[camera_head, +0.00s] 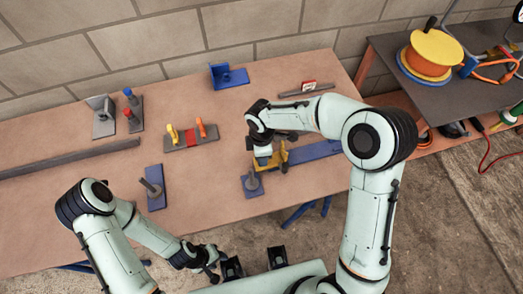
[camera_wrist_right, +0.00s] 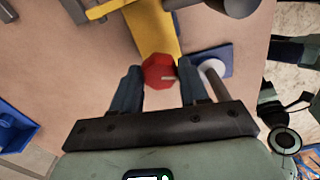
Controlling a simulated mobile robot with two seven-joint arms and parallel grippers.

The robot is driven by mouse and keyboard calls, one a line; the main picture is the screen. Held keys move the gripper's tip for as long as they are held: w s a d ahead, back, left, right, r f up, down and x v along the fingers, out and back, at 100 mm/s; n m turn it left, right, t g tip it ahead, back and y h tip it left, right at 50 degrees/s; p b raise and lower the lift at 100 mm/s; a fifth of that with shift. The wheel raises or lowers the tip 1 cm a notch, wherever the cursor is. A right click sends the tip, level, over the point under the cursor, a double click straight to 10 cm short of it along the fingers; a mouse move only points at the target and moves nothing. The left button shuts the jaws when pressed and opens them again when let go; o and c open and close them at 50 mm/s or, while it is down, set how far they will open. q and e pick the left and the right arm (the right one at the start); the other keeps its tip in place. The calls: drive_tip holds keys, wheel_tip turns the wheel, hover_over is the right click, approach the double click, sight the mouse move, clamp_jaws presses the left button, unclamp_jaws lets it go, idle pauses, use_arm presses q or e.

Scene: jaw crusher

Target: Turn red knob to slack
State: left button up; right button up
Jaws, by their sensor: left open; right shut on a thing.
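The red knob (camera_wrist_right: 160,72) is a faceted red piece with a small pale mark, on a yellow part (camera_wrist_right: 153,30) in the right wrist view. My right gripper (camera_wrist_right: 161,82) is shut on the knob, with one dark finger at each side. In the head view my right gripper (camera_head: 268,142) is over the yellow device (camera_head: 271,160) near the table's front edge, and the knob is hidden there. My left gripper (camera_head: 212,270) is low, in front of the table, away from the knob; it is open and holds nothing that I can see.
On the table (camera_head: 110,200) stand a red-and-blue-topped fixture (camera_head: 132,115), a fixture with yellow and orange handles (camera_head: 191,138), a blue bracket (camera_head: 228,78) and a blue plate with a post (camera_head: 155,188). A side table (camera_head: 400,80) at right holds an orange reel (camera_head: 430,55).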

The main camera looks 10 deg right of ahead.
use_arm(q)
drive_tip(key=shift+w+r+p, duration=0.25)
drive_tip(key=shift+r+p, duration=0.1)
drive_tip(key=shift+r, duration=0.15)
drive_tip(key=shift+w+r+p, duration=0.25)
drive_tip(key=shift+r+p, duration=0.05)
drive_tip(key=shift+r, duration=0.15)
use_arm(e)
drive_tip(key=shift+n, duration=1.6)
drive_tip(key=o, duration=1.1)
drive_tip(key=shift+c, duration=0.2)
drive_tip(key=shift+r, duration=0.1)
use_arm(q)
drive_tip(key=shift+w+r+p, duration=0.6)
drive_tip(key=shift+r+p, duration=0.1)
drive_tip(key=shift+r, duration=0.2)
use_arm(e)
wheel_tip(320, 180, up, 13)
drive_tip(key=shift+r, duration=0.15)
